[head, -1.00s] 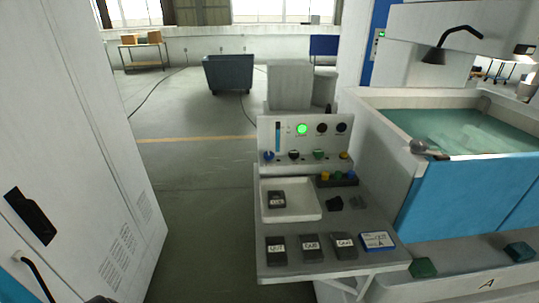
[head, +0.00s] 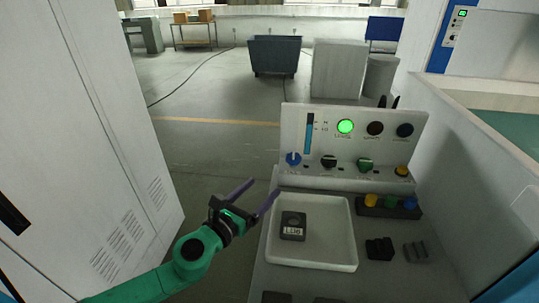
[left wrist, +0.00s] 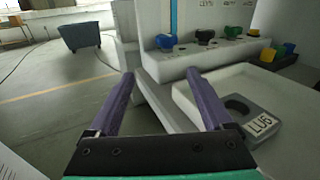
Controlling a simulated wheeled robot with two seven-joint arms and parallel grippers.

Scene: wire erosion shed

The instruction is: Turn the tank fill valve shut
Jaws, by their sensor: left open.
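A white control panel (head: 352,140) stands at the back of the bench with a row of knobs: blue (head: 293,159), black (head: 328,161), green (head: 365,165) and yellow (head: 402,171). The blue knob sits below a blue level gauge (head: 308,133). I cannot read which knob is the fill valve. My left gripper (head: 265,187) is open and empty, left of the tray and short of the blue knob. In the left wrist view, the blue knob (left wrist: 165,42) shows beyond the open fingers (left wrist: 160,74). My right gripper is not in view.
A white tray (head: 348,233) holds a grey block marked LU6 (head: 293,226). A dark rack with coloured pieces (head: 388,207) and two dark blocks (head: 380,248) lie to its right. A white cabinet (head: 75,120) stands at left; the tank (head: 470,160) is at right.

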